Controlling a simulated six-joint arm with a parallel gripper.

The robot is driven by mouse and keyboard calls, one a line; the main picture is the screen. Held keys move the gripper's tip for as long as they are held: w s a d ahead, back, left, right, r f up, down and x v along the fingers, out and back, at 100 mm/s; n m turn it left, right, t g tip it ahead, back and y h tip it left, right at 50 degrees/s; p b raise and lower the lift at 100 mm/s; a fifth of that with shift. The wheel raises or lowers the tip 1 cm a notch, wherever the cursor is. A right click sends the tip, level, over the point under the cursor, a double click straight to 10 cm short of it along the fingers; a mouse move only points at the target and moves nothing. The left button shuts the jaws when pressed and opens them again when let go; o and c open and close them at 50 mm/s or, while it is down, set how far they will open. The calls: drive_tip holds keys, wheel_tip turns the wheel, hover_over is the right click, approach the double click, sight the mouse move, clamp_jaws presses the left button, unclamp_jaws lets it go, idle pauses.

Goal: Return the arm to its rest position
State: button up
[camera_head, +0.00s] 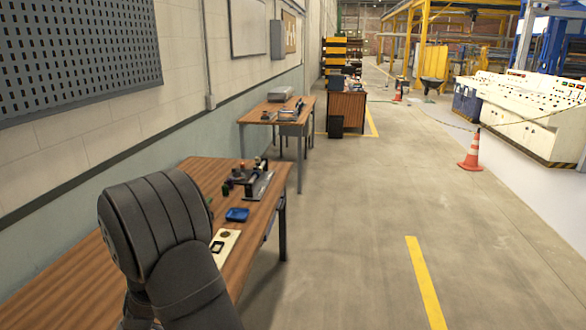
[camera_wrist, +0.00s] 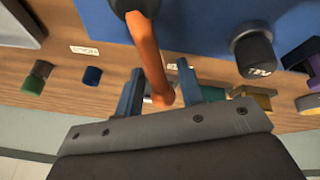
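My arm (camera_head: 165,235) fills the lower left of the head view, in front of a wooden table; my gripper is hidden there. In the wrist view my gripper (camera_wrist: 161,68) has its two blue fingers apart. An orange bar (camera_wrist: 147,50) with a black end runs down between and past them, with a small gap seeming to show on each side. I see nothing clearly held. Whether a finger touches the bar is hard to tell.
The wrist view shows a blue panel (camera_wrist: 200,35), a black knob (camera_wrist: 254,55) and small coloured blocks.

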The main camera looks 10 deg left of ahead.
drive_tip(key=shift+r, duration=0.15)
drive_tip(key=v, duration=1.8)
drive_tip(key=x, duration=1.8)
drive_tip(key=shift+f, duration=0.25)
drive_tip(key=shift+w+a+r+m+t, duration=0.1)
drive_tip(key=shift+w+a+m+t, duration=0.15)
drive_tip(key=shift+w+m, duration=0.4)
drive_tip(key=shift+s, duration=0.2)
